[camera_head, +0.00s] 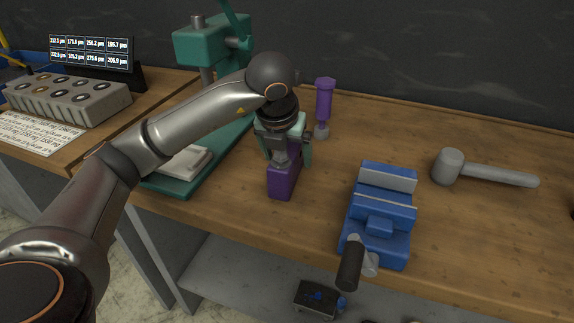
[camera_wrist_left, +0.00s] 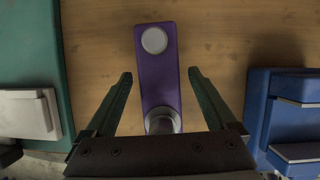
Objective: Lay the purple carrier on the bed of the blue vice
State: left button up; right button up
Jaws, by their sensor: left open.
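The purple carrier (camera_head: 283,182) is on the wooden bench below my left gripper. In the left wrist view the carrier (camera_wrist_left: 160,85) is a long purple block with a round metal disc at its far end and a metal cylinder at its near end. My left gripper (camera_head: 288,158) is open and points down. In the left wrist view its fingers (camera_wrist_left: 160,75) stand on either side of the carrier, with gaps on both sides. The blue vice (camera_head: 378,222) is to the right of the carrier at the bench's front. It also shows at the right in the left wrist view (camera_wrist_left: 262,112). My right gripper is not in view.
A green press (camera_head: 208,45) with a green base stands left of the carrier. An upright purple-handled tool (camera_head: 324,100) stands behind it. A grey mallet (camera_head: 450,168) lies right of the vice. Bench between carrier and vice is clear.

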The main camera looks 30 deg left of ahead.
pick_arm(q)
grip_shut()
dwell(0.7)
jog(key=shift+r, duration=0.15)
